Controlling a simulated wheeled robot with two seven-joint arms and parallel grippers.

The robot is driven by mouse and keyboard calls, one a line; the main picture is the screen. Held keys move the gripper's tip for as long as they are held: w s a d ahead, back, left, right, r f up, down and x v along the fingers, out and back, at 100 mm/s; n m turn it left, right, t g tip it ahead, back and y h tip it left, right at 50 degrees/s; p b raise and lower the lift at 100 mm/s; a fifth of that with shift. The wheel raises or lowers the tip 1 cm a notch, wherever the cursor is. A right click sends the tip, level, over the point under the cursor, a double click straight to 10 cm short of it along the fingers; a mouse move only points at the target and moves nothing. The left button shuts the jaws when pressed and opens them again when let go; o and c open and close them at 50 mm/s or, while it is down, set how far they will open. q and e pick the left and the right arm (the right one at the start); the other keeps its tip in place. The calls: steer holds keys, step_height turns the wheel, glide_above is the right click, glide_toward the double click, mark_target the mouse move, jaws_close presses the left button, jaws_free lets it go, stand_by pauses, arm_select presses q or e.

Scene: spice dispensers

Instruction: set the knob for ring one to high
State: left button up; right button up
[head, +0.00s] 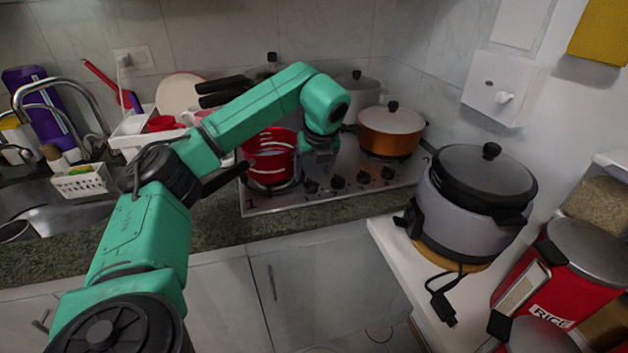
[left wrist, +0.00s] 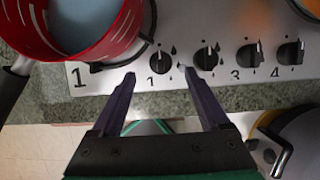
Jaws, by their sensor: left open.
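The stove (head: 225,197) has a row of black knobs along its front edge. The knob for ring one (left wrist: 160,62) is the leftmost, with a "1" printed below it in the left wrist view. Its pointer is upright, aimed at a small mark above. The knob in the head view (head: 311,186) is small and close to my gripper. My left gripper (head: 318,160) hangs above the knob row. In the left wrist view the gripper (left wrist: 158,75) is open and empty, with its two fingers apart on either side of the knob's front. My right gripper is not in view.
A red pot (head: 270,155) stands on ring one, close left of the gripper; its black handle (left wrist: 12,85) juts over the front edge. An orange pot (head: 390,130) is at the back right. A rice cooker (head: 470,205) stands right of the stove.

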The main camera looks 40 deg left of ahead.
mark_target(310, 182)
arm_select(q)
steer(key=x, duration=0.5)
steer(key=shift+a+f, duration=0.1)
steer(key=shift+f, duration=0.05)
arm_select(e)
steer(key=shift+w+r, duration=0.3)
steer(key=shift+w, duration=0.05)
arm_select(q)
jaws_close()
steer(key=shift+m, duration=0.3)
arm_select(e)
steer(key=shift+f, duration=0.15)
arm_select(q)
steer(key=m+t+h+b, duration=0.1)
steer(key=m, duration=0.2)
steer(key=shift+a+m, duration=0.1)
steer(key=shift+m, duration=0.2)
steer(key=shift+a+m+t+h, duration=0.1)
steer(key=shift+m+t+h, duration=0.5)
steer(key=shift+m, duration=1.4)
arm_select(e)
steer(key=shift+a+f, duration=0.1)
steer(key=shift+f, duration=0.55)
arm_select(q)
jaws_free()
